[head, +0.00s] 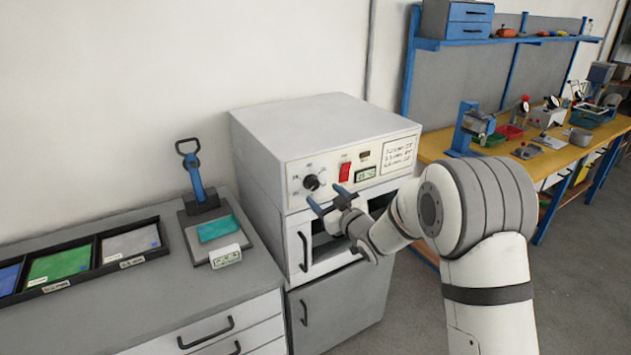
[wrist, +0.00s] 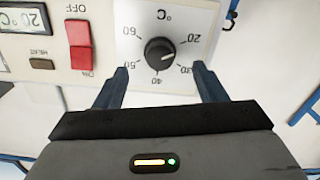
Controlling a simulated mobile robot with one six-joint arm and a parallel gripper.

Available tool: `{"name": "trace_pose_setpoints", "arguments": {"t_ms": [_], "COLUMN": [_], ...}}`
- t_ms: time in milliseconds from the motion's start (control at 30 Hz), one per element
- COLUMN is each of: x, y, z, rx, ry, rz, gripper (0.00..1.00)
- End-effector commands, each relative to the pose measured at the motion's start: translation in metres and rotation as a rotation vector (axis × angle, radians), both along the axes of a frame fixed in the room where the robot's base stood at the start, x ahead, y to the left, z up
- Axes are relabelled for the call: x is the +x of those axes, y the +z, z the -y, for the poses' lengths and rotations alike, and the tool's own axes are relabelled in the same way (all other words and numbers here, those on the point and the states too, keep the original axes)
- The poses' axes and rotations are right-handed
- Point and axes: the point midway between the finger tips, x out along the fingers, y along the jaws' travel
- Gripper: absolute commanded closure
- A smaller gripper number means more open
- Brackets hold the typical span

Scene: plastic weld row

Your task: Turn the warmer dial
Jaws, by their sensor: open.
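The warmer (head: 330,140) is a white box-shaped unit with a control panel on its front. Its black round dial (head: 311,182) sits at the panel's left in the head view. In the wrist view the dial (wrist: 160,52) appears upside down, with numbers around it from 20 to 60 and a °C mark. My gripper (head: 327,200) is open in front of the panel, just right of and below the dial in the head view. In the wrist view the two blue fingers (wrist: 160,77) point toward the panel on either side of the dial's lower area, apart from the knob. Nothing is held.
A red switch (wrist: 79,32) and a small display (wrist: 18,17) are beside the dial. An oven-like door with a handle (head: 304,250) is below. A grey counter (head: 150,295) with trays and a blue-handled press (head: 200,190) stands left; a workbench (head: 455,160) stands right.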

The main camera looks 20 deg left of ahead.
Motion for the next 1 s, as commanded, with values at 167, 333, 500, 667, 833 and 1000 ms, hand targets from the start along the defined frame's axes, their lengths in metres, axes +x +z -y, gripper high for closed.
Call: {"name": "trace_pose_setpoints", "arguments": {"t_ms": [167,333,500,667,833,1000], "x": [0.02,0.032,0.037,0.037,0.037,0.037], "y": [0.001,0.001,0.0,0.0,0.0,0.0], "z": [-0.023,-0.037,-0.041,-0.041,-0.04,-0.04], "rx": [0.0,-0.001,-0.001,-0.001,-0.001,-0.001], "ry": [-0.001,-0.001,-0.004,-0.004,-0.005,-0.005], "rz": [-0.001,-0.002,-0.002,-0.002,-0.002,-0.002], "gripper": [0.35,0.35,0.35,0.35,0.47,0.61]}}
